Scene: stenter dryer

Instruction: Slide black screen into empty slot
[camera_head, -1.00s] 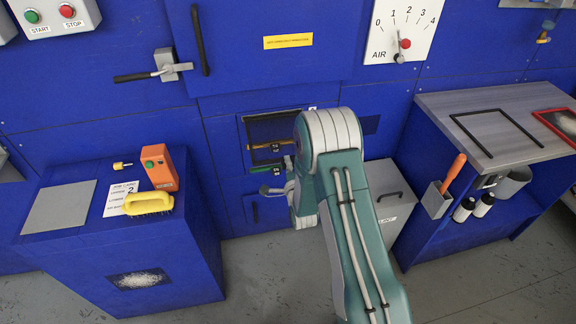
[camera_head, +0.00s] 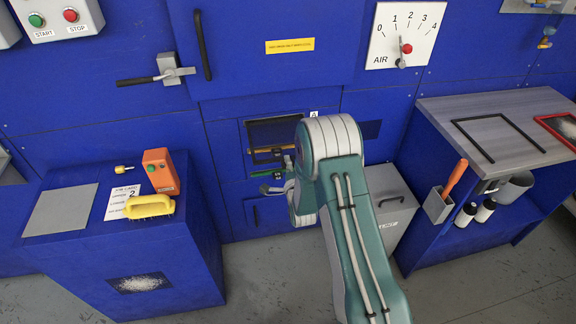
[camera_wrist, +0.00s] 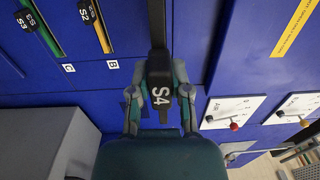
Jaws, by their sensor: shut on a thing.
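My gripper (camera_wrist: 160,95) is shut on the black handle marked S4 of the black screen (camera_wrist: 157,25), with a finger on each side. The dark bar of this screen runs up out of the wrist view, against the blue machine front. I cannot tell how far it is inside a slot. Beside it, a yellow screen with black handle S2 (camera_wrist: 88,11) sits by label B, and a green screen with a black handle (camera_wrist: 26,19) by label C.
A grey bench (camera_head: 510,106) at the right carries a black frame and a red-framed screen. A blue cabinet (camera_head: 195,250) with a yellow-handled brush (camera_head: 150,206) stands left. A grey bin (camera_head: 390,205) stands close right of my arm.

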